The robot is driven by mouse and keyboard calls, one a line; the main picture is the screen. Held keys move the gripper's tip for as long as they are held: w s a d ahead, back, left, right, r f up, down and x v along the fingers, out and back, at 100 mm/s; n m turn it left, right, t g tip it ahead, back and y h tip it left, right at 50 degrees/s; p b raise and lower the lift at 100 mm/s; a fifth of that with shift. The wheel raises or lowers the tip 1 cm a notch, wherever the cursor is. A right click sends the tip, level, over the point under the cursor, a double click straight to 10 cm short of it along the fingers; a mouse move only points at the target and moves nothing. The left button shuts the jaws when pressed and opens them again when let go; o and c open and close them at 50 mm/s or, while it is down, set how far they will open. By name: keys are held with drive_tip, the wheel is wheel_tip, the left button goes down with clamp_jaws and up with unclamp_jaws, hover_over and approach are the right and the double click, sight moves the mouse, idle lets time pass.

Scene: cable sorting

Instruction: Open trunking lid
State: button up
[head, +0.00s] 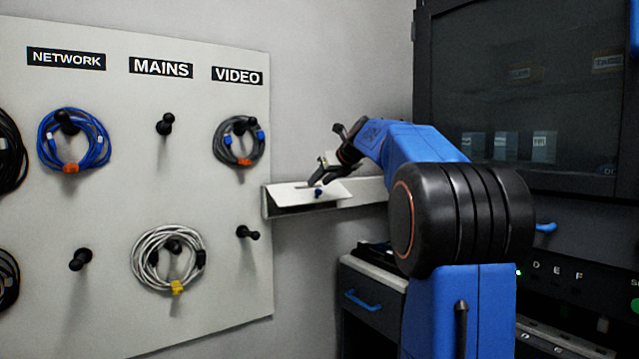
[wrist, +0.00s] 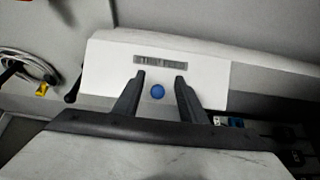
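The trunking (head: 365,191) is a pale channel running along the wall right of the pegboard. Its white lid (head: 292,193) stands tilted outward at the channel's left part, with a dark gap under it. A small blue knob (head: 318,191) sits on the lid. My gripper (head: 318,181) is at the lid near the knob. In the wrist view the lid (wrist: 108,75) fills the middle, with a grey strip on it. My gripper (wrist: 160,77) is open there, its fingers on either side of the blue knob (wrist: 158,91). I cannot tell whether the fingertips touch the lid.
The pegboard (head: 110,215) at left carries coiled cables, including a blue coil (head: 73,140), a dark coil (head: 239,141) and a white coil (head: 168,257). A dark cabinet (head: 520,100) stands at right. A drawer unit with a blue handle (head: 362,300) stands below the trunking.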

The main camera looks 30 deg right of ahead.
drive_tip(key=v, duration=1.6)
drive_tip(key=shift+s, duration=0.1)
drive_tip(key=shift+c, duration=0.2)
drive_tip(key=t, duration=0.2)
approach(319, 191)
drive_tip(key=x, duration=0.8)
drive_tip(key=shift+w, duration=0.35)
clamp_jaws()
